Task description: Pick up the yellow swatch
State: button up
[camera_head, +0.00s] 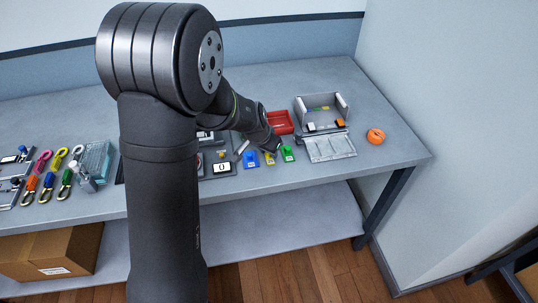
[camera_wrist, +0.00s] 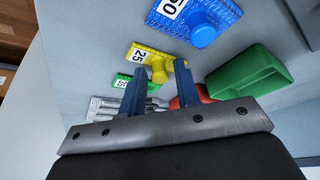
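The yellow swatch (camera_wrist: 148,59) is a flat plate with a white label reading 25 and a round knob; it also shows in the head view (camera_head: 269,160), between the blue and green swatches. My gripper (camera_wrist: 157,72) is open, with its two dark blue fingers apart. In the wrist view the yellow knob appears between the fingertips; I cannot tell how far off it is. In the head view my gripper (camera_head: 272,146) is just over the yellow swatch and partly covers it. Nothing is held.
The blue swatch (camera_head: 251,160) and green swatch (camera_head: 288,154) lie close on either side. A red tray (camera_head: 280,122) is behind. A green container (camera_wrist: 245,75) is near my right finger.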

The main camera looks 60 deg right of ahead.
grip_shut()
